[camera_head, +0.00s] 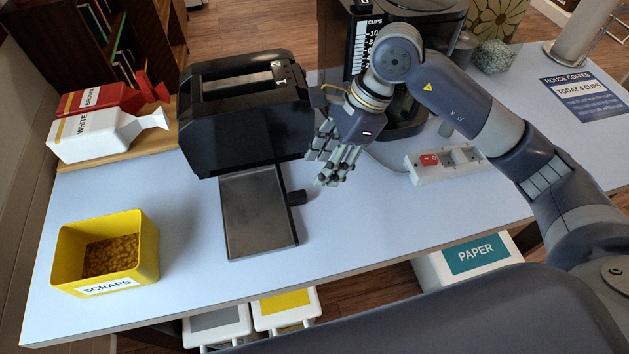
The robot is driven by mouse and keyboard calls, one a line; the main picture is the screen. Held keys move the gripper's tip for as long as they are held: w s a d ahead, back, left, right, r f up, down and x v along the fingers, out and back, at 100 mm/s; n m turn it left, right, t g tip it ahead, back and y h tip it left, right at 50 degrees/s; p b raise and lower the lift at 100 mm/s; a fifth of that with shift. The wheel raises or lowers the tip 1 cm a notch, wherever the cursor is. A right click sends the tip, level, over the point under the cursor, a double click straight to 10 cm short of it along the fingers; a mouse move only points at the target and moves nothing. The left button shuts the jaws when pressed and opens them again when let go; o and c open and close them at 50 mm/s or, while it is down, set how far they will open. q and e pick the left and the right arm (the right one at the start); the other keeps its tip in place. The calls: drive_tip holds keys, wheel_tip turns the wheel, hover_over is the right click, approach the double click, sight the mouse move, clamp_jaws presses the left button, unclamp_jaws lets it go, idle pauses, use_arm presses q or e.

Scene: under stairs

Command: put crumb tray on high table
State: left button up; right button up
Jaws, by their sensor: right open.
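The crumb tray (256,215) is a flat dark-grey tray with a raised rim. It sticks out from the near side of the black toaster (243,125) and lies low over the light-blue table top (385,222). Its far end is hidden at the toaster, so I cannot tell whether it is still partly inside. My right gripper (333,165) is open and empty, just right of the toaster and above the table, apart from the tray. My left gripper is not in view. I cannot tell whether this table is the high one.
A yellow scraps bin (150,250) stands front left. Bottles labelled white (90,135) and brown (95,98) lie on a board. A coffee maker (405,110) and a power strip (445,162) are to the right. The front middle of the table is clear.

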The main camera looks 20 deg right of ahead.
drive_tip(key=v, duration=0.3)
drive_tip(key=shift+d+r, duration=0.1)
drive_tip(key=shift+r, duration=0.2)
